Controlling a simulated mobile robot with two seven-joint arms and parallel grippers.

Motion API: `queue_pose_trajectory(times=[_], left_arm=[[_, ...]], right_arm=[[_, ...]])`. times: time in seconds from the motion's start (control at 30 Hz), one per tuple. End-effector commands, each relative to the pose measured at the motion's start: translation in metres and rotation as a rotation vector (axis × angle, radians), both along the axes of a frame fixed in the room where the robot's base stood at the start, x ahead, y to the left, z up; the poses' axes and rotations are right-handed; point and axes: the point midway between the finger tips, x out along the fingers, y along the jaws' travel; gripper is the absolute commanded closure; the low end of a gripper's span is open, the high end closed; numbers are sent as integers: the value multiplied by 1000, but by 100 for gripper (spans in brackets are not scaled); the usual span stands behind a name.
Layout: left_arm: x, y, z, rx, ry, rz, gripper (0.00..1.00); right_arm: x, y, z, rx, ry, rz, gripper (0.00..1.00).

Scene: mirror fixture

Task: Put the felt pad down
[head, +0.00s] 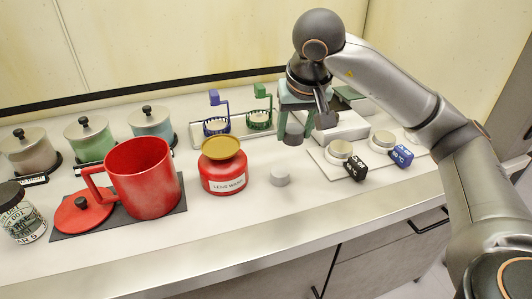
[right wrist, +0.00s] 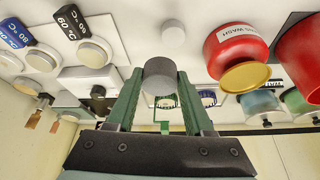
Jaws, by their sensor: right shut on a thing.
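My right gripper (head: 293,128) is shut on a dark grey, short round piece, which I take as the felt pad (head: 293,135). It holds the pad above the counter (head: 235,225), apart from it. In the right wrist view the pad (right wrist: 160,74) sits between the two green fingers of the gripper (right wrist: 160,80). My left gripper is in no view.
A red jar labelled LENS WASH (head: 224,178) stands left of the cylinder. A red mug (head: 150,180) and red lid (head: 82,214) are further left. A white plate (head: 330,163) with pale discs and temperature tags lies to the right. Blue and green holders (head: 217,126) stand behind.

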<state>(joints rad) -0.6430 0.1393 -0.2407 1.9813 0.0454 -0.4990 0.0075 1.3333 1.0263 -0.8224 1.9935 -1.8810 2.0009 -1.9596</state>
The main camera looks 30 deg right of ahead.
Motion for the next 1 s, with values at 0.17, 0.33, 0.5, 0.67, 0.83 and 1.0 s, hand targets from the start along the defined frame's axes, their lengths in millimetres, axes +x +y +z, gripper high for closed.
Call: queue_pose_trajectory(times=[0.17,0.33,0.5,0.67,0.83,1.0], left_arm=[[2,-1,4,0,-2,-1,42],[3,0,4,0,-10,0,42],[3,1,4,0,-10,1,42],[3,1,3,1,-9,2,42],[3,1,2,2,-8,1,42],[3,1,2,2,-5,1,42]], right_arm=[[45,-6,-20,1,6,-2,92],[77,-11,-50,0,6,-1,92],[96,-14,-71,-1,3,0,92],[103,-15,-80,0,1,0,92],[108,-16,-106,-2,5,2,92],[109,-16,-117,-1,-1,2,92]])
